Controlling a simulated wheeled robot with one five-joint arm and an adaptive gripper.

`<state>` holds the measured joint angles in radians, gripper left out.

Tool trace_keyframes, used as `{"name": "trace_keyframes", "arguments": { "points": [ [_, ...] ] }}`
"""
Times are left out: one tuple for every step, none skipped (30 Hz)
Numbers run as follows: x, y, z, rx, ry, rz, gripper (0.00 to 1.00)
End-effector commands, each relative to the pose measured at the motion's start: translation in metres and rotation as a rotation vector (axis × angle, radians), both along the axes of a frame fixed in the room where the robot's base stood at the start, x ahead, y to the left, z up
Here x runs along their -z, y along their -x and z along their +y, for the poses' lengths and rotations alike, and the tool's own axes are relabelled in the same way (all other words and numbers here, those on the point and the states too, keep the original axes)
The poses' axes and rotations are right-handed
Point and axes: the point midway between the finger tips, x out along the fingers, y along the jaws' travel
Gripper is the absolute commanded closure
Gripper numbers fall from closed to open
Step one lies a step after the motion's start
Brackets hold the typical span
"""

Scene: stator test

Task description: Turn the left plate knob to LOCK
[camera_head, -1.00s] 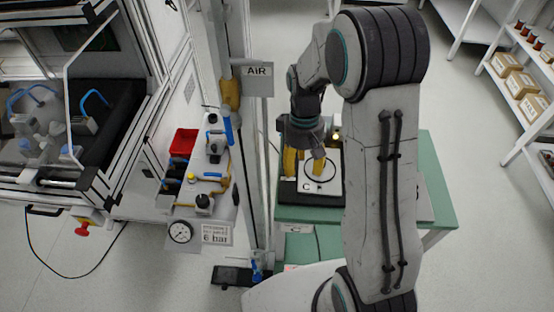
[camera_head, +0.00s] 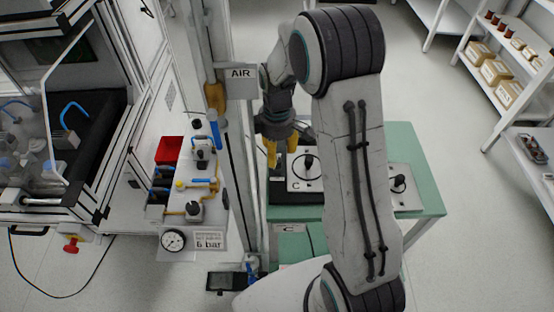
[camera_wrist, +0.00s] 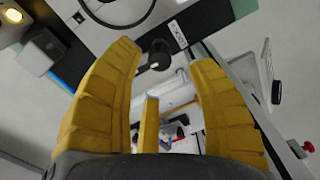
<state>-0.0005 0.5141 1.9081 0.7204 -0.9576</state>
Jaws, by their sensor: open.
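The left plate (camera_head: 295,184) is white, marked C, and lies on a dark base on the green table. A black ring surrounds its dark knob (camera_head: 309,166); the knob's setting is too small to read. My gripper (camera_head: 285,162) has yellow fingers and hangs at the plate's left edge, beside the ring. In the wrist view my gripper (camera_wrist: 165,50) is open, its fingers spread with nothing held. Part of the plate (camera_wrist: 93,36) and its ring show at the top there. A dark rounded piece (camera_wrist: 159,55) shows between the fingertips; I cannot tell what it is.
A second plate with a black knob (camera_head: 399,182) sits right of my arm on the green table (camera_head: 425,165). A post with an AIR sign (camera_head: 241,73) stands close left of my gripper. A valve panel with a gauge (camera_head: 173,240) is further left. Shelves stand at right.

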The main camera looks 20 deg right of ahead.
Motion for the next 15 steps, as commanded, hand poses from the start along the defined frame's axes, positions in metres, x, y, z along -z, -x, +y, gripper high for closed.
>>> {"name": "trace_keyframes", "arguments": {
  "points": [
    [0.007, 0.001, 0.0, 0.0, 0.0, 0.004, 0.49],
    [0.011, 0.001, 0.0, 0.001, 0.0, 0.004, 0.49],
    [0.016, 0.0, 0.0, 0.001, 0.0, 0.002, 0.49],
    [0.019, 0.001, 0.0, 0.001, 0.0, 0.003, 0.49],
    [0.023, 0.001, 0.0, 0.001, 0.0, 0.002, 0.49],
    [0.027, 0.001, 0.0, 0.001, 0.0, 0.003, 0.49],
    [0.03, 0.001, 0.0, 0.001, 0.0, 0.003, 0.49],
    [0.032, 0.0, 0.0, 0.002, 0.0, 0.001, 0.49],
    [0.035, 0.0, 0.0, 0.002, 0.0, 0.001, 0.49],
    [0.037, 0.0, 0.0, 0.002, 0.0, 0.001, 0.49],
    [0.039, 0.0, 0.0, 0.002, 0.0, 0.001, 0.49],
    [0.04, 0.0, 0.0, 0.002, -0.001, 0.001, 0.49],
    [0.042, 0.0, 0.0, 0.002, 0.0, 0.0, 0.49],
    [0.042, 0.0, 0.0, 0.002, 0.001, -0.001, 0.49],
    [0.043, 0.0, 0.0, 0.002, 0.0, -0.001, 0.49]
  ]
}}
